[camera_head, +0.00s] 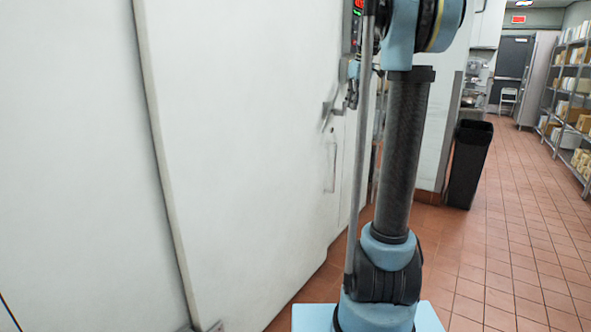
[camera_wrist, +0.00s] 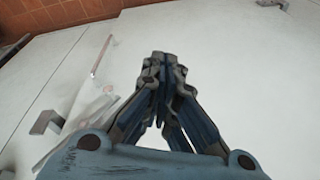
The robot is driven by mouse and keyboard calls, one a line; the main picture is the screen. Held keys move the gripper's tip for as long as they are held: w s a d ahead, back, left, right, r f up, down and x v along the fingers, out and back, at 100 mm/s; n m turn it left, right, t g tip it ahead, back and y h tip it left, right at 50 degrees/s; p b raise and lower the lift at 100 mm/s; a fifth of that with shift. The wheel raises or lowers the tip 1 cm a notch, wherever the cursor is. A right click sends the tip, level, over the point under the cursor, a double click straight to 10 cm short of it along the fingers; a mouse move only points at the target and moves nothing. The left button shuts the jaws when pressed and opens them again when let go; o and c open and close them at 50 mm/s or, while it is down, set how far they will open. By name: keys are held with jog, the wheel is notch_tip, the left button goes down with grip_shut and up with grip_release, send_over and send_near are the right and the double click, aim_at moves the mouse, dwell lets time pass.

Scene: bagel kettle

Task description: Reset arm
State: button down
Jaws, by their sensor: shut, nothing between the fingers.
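My gripper (camera_wrist: 160,62) shows in the wrist view, its fingers drawn together at the tips with nothing between them. Behind it is a pale wall or door surface (camera_wrist: 255,80). In the head view my arm stands upright in front of me, bent at a joint near the top edge. I cannot make out the gripper in the head view.
A white door (camera_head: 240,150) with a metal handle (camera_head: 335,108) fills the left, close to my arm. A black bin (camera_head: 468,165) stands beyond the arm. Shelves (camera_head: 572,90) with boxes line the far right. The tiled floor (camera_head: 500,260) between is clear.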

jog(key=s+a+f+m, duration=0.1)
jog(key=s+f, duration=0.4)
jog(key=s, duration=0.3)
jog(key=s+a+f+m+h, duration=0.1)
jog(key=s+f, duration=0.4)
jog(key=s, duration=0.3)
jog(key=s+a+f+m, duration=0.15)
jog(key=s+f, duration=0.25)
jog(key=s, duration=0.4)
jog(key=s+d+f+m+h, duration=0.1)
jog(key=s+f+m, duration=0.2)
jog(key=s+f, duration=1.3)
notch_tip(320, 180, down, 4)
jog(key=shift+s, duration=0.2)
